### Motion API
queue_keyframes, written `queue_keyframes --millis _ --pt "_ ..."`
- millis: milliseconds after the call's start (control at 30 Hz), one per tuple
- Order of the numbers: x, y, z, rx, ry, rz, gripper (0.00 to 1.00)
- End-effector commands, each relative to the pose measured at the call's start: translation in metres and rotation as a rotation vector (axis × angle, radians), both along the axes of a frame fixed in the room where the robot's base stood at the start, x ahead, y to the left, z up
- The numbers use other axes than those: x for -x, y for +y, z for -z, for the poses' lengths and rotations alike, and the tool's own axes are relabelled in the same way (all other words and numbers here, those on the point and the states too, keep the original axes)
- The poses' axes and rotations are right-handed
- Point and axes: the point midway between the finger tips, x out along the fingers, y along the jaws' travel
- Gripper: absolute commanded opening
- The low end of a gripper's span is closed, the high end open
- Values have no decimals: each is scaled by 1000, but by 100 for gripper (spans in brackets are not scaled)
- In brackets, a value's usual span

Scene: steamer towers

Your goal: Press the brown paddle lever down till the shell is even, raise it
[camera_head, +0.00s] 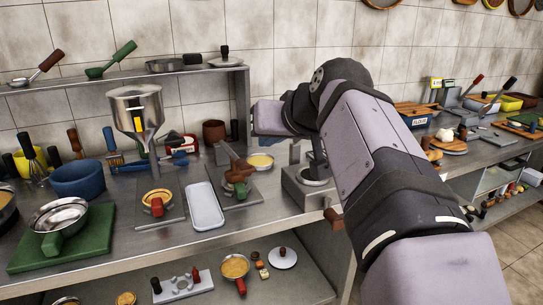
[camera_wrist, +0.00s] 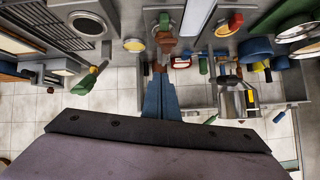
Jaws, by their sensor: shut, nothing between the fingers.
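The brown paddle lever (camera_head: 232,158) stands raised at a slant on a small press with a grey base plate (camera_head: 240,192). In the wrist view the brown lever (camera_wrist: 165,42) lies just beyond the tips of my gripper (camera_wrist: 160,75). My gripper's blue-grey fingers are together, with nothing seen between them. I cannot tell whether they touch the lever. In the head view my arm hides most of the gripper. The shell under the press is too small and covered to make out.
A metal machine with a round well (camera_head: 313,175) is to the right. The shelf (camera_head: 150,73) runs behind.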

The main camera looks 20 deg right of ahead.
Motion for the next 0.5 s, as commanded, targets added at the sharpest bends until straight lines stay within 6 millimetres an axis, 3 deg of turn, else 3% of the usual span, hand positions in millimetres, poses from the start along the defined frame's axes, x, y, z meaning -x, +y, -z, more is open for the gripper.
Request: queue_keyframes --millis 500 --pt "11 -1 -1 2 3 8 0"
